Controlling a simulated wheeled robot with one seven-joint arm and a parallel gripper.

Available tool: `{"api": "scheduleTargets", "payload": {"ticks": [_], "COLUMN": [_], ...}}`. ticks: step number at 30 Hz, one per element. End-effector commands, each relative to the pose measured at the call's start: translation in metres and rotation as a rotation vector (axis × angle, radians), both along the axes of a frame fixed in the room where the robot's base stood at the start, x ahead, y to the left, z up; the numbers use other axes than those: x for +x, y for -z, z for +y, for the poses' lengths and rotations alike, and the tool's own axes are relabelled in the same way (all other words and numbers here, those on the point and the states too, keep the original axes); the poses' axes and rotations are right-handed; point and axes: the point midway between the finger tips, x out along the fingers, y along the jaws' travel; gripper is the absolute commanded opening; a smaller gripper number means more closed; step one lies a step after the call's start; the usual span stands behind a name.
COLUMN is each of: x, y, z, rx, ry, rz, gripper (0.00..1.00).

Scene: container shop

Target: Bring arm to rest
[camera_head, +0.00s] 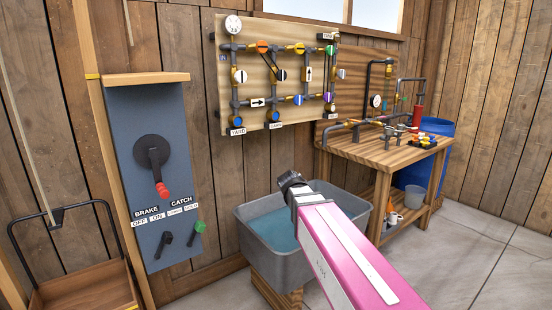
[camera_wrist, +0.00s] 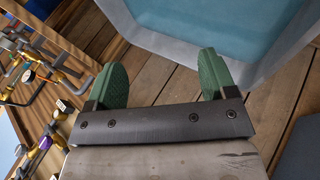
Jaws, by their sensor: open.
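My gripper (camera_wrist: 161,76) shows in the wrist view with its two green fingers spread wide apart and nothing between them. In the head view my pink and white arm (camera_head: 345,250) reaches up from the bottom edge, in front of the grey basin (camera_head: 258,256). Its dark wrist end (camera_head: 290,181) is near the basin's back edge as seen in the picture; the fingers cannot be made out there. In the wrist view the basin (camera_wrist: 215,65) with blue water lies beyond the fingers.
A blue-grey panel (camera_head: 130,110) with a brake lever and small knobs stands at left, beside a wooden cart (camera_head: 85,287). A pipe board (camera_head: 276,45) with valves hangs behind. A workbench (camera_head: 375,148) with pipe fittings and a blue barrel (camera_head: 440,128) are at right. Floor at far right is clear.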

Motion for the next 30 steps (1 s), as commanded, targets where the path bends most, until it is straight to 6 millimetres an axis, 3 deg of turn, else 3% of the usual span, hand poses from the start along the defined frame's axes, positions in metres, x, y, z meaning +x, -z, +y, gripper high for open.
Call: {"api": "scheduleTargets", "payload": {"ticks": [1,6,12,15,21,30], "x": [-0.016,-0.064,-0.126,-0.152,-0.178,-0.18], "y": [0.024,0.092,0.156,0.178,0.197,0.199], "z": [-0.015,-0.05,-0.077,-0.084,-0.089,-0.089], "rx": [0.043,0.205,0.384,0.454,0.533,0.541], "ry": [0.048,0.214,0.414,0.496,0.586,0.596], "rz": [0.046,0.191,0.354,0.418,0.485,0.492], "gripper": [0.78,0.78,0.78,0.78,0.78,0.78]}}
